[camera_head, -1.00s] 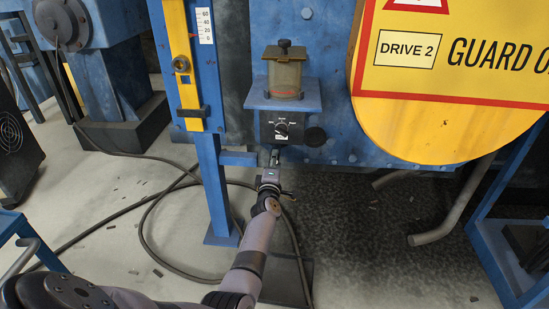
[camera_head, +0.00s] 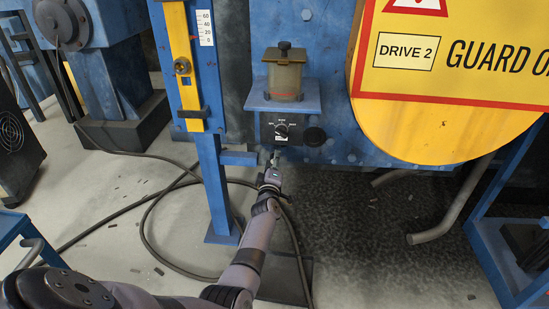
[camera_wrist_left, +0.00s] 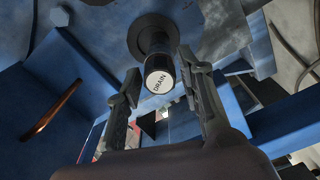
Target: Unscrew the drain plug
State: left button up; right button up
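The drain plug (camera_wrist_left: 160,74) shows in the left wrist view as a dark cylinder with a white end face marked DRAIN, projecting from a dark round flange. My left gripper (camera_wrist_left: 160,68) is open, with one finger on each side of the plug. A small gap seems to show on both sides, so the fingers do not look closed on it. In the head view my left gripper (camera_head: 273,162) is below the dial box, and I cannot make out the plug there. My right gripper is not in view.
A blue bracket with a dial box (camera_head: 281,130) and a brownish reservoir (camera_head: 285,75) stands above the gripper. A blue post (camera_head: 213,180) is close on the left. The yellow guard (camera_head: 440,125) is to the right. A cable (camera_head: 150,215) lies on the floor.

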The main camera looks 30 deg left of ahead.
pick_arm(q)
jog(key=m+p, duration=0.3)
jog(key=m, duration=1.1)
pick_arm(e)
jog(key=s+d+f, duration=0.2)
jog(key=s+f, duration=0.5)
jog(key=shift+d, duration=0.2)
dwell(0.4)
pick_arm(q)
jog(key=shift+c, duration=0.5)
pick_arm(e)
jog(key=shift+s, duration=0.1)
pick_arm(q)
grip_shut()
jog(key=shift+f+n, duration=0.1)
jog(key=shift+n, duration=0.2)
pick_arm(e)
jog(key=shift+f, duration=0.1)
